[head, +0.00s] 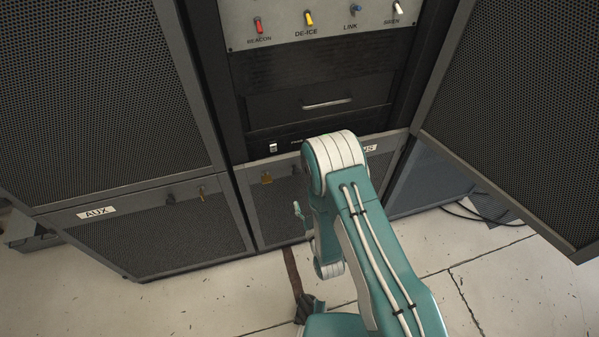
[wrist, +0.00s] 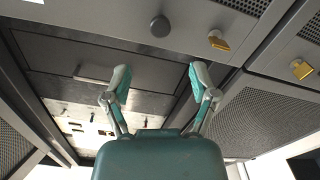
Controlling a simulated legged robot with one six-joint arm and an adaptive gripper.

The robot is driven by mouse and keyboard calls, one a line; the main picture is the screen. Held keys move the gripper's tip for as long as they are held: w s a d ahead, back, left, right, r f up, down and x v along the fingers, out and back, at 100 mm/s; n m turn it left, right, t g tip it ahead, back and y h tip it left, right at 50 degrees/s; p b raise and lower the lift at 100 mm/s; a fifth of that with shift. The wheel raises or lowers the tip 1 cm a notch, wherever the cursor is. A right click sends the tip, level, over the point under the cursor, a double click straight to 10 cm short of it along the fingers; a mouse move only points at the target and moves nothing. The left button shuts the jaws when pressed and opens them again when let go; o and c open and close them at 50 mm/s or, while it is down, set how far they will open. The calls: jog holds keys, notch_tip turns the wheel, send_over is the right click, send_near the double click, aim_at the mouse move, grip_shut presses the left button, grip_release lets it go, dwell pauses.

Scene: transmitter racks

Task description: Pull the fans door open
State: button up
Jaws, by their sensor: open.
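The fans door (head: 283,212) is the low mesh door in the middle rack, and it looks shut. Its white label is mostly hidden behind my arm, with only the last letters showing. A brass latch (head: 267,178) sits near its upper left corner. The wrist view is upside down, with the door along its top edge; a dark round knob (wrist: 160,26) and the brass latch (wrist: 219,40) show there. My gripper (wrist: 160,77) is open and empty. The knob appears beyond and between its fingertips, apart from them. In the head view my arm hides most of the gripper.
The shut AUX door (head: 160,240) is at left. A large mesh door (head: 520,110) stands swung open at right. Above the fans door are a drawer (head: 320,100) and a switch panel (head: 320,25). Pale floor (head: 180,305) in front is mostly clear; cables lie at right.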

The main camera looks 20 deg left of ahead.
aim_at(297, 175)
jog(key=x, duration=1.1)
jog(key=shift+s+a, duration=0.1)
grip_shut()
